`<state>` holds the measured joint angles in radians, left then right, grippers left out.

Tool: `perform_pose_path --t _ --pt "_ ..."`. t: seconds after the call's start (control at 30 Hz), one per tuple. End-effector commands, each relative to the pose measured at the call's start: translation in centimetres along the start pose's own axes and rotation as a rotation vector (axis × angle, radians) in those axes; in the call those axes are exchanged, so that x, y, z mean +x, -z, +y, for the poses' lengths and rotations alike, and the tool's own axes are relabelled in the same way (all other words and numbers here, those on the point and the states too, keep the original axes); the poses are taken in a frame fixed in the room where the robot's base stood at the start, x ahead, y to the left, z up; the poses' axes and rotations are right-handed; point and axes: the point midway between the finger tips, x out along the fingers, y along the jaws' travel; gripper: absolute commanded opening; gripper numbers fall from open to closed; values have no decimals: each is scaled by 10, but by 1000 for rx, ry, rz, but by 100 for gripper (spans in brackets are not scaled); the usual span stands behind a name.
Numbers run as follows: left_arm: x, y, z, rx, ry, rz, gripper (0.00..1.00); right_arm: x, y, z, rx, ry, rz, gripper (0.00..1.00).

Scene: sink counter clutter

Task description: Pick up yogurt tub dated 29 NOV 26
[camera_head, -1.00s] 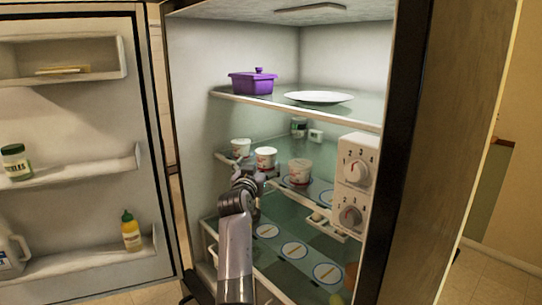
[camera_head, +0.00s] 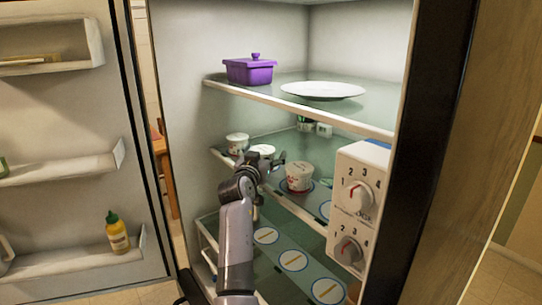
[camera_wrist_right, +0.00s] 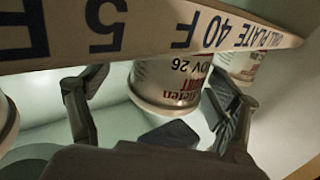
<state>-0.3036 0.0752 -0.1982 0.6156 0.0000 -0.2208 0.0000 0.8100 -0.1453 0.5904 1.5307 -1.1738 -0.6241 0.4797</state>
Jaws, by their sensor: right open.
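Three white yogurt tubs stand on the middle fridge shelf: a left tub (camera_head: 237,142), a middle tub (camera_head: 262,149) and a right tub (camera_head: 299,176). My right gripper (camera_head: 267,164) is in front of the middle tub and hides most of it. In the right wrist view, a tub with red lettering (camera_wrist_right: 168,82) shows between the spread, empty fingers of my right gripper (camera_wrist_right: 155,98). Its date reads partly "OV 26"; the day is hidden. Another tub (camera_wrist_right: 242,65) shows beyond the right finger, and one (camera_wrist_right: 5,108) at the left edge. My left gripper is out of view.
A lettered strip (camera_wrist_right: 150,33) crosses the wrist view in front of the tubs. The upper shelf holds a purple lidded dish (camera_head: 249,71) and a white plate (camera_head: 323,90). A dial box (camera_head: 358,205) stands to the right. The open door holds a yellow bottle (camera_head: 117,233).

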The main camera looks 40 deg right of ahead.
Motion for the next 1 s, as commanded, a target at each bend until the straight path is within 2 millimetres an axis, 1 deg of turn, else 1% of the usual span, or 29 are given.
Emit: perform_pose_path --t 0.03,0.1,0.17,0.2,0.27,0.4,0.43,0.53,0.63,0.8,0.9,1.0 --pt "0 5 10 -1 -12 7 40 -1 0 -2 0 2 -1 84" --pt "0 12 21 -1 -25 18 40 -1 0 -2 0 2 0 84" --pt "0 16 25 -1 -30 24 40 -1 0 -2 0 2 0 84" --pt "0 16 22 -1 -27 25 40 -1 0 -2 0 2 0 84" --pt "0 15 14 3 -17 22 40 -1 0 -2 0 2 0 79" --pt "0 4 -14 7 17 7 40 -1 0 -1 0 2 0 70" --pt "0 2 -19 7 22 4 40 -1 0 -1 0 2 0 68" --pt "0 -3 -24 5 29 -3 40 -1 0 -1 -1 1 0 61" --pt "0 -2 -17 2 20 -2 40 -1 0 -1 -1 1 0 55" --pt "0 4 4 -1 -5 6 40 -1 0 -1 -1 1 0 43" --pt "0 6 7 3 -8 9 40 -1 0 -1 -1 2 0 37" --pt "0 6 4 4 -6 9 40 -1 0 -1 0 2 1 30"
